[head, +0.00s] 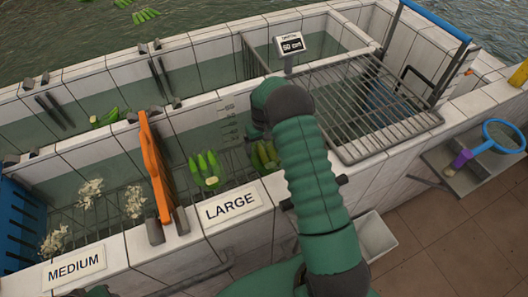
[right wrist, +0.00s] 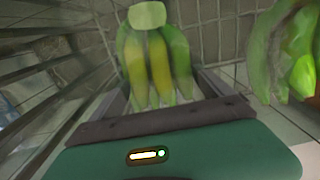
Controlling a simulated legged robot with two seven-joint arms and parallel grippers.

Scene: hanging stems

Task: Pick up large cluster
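Two green banana clusters are in the water of the section behind the LARGE label (head: 231,205): one (head: 205,168) at the left, and a greener-yellow one (head: 265,156) close beside my right arm. In the right wrist view a green and yellow cluster (right wrist: 157,62) with a pale crown stands ahead, between the fingers of my right gripper (right wrist: 163,88). The fingers are spread apart; I see no clear grip on it. Another cluster (right wrist: 288,55) shows at the right edge, outside the fingers. In the head view my right arm hides its gripper. My left gripper is not in view.
An orange divider (head: 155,165) separates the MEDIUM section (head: 73,267), where pale flower-like bits float. A metal grate (head: 365,100) lies right of the arm, with a 50 cm display (head: 291,46) behind. More green bananas (head: 108,117) lie in the rear channel.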

